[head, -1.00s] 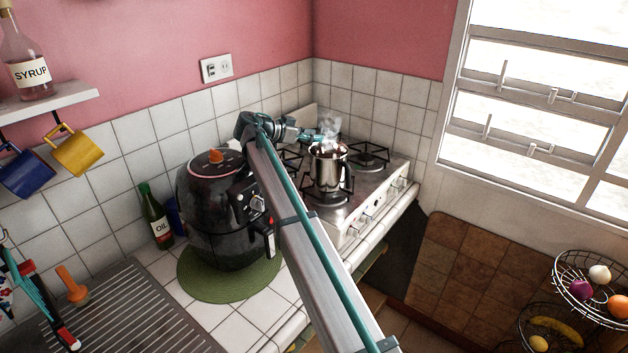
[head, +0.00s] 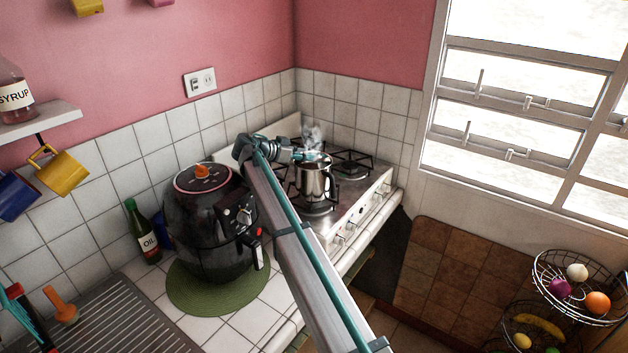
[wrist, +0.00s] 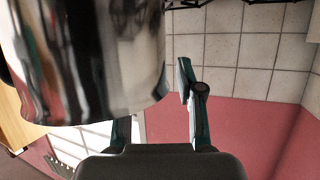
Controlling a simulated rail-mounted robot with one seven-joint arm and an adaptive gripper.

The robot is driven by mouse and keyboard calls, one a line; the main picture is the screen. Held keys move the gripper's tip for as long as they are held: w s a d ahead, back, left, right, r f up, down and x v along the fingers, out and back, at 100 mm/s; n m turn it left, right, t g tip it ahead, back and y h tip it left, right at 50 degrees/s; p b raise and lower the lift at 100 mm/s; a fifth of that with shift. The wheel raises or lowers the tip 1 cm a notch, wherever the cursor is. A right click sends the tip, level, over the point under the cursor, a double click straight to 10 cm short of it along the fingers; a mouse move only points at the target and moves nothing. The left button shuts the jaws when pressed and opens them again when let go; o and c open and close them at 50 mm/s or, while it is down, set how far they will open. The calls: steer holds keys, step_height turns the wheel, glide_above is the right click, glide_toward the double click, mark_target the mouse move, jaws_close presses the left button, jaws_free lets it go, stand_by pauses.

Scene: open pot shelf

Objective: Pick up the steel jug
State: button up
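The steel jug (head: 315,184) stands upright on a front burner of the stove, and steam rises near its top. My gripper (head: 312,157) is at the jug's rim, on its upper left side in the head view. In the wrist view, the jug (wrist: 85,60) fills the upper left, very close, and covers much of the left finger. The right finger of my gripper (wrist: 155,95) stands apart from the left, with tile and wall showing between. The gripper looks open. The jug's handle is not clear in either view, and I cannot tell whether a finger touches the jug.
The stove (head: 368,190) has other burners with black grates. A black air fryer (head: 210,225) stands on a green mat (head: 190,300), left of my arm. Tiled walls close off the back; a wire fruit basket (head: 540,290) is at right.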

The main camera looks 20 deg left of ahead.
jaws_close()
steer(key=shift+r, duration=0.15)
stand_by(0.5)
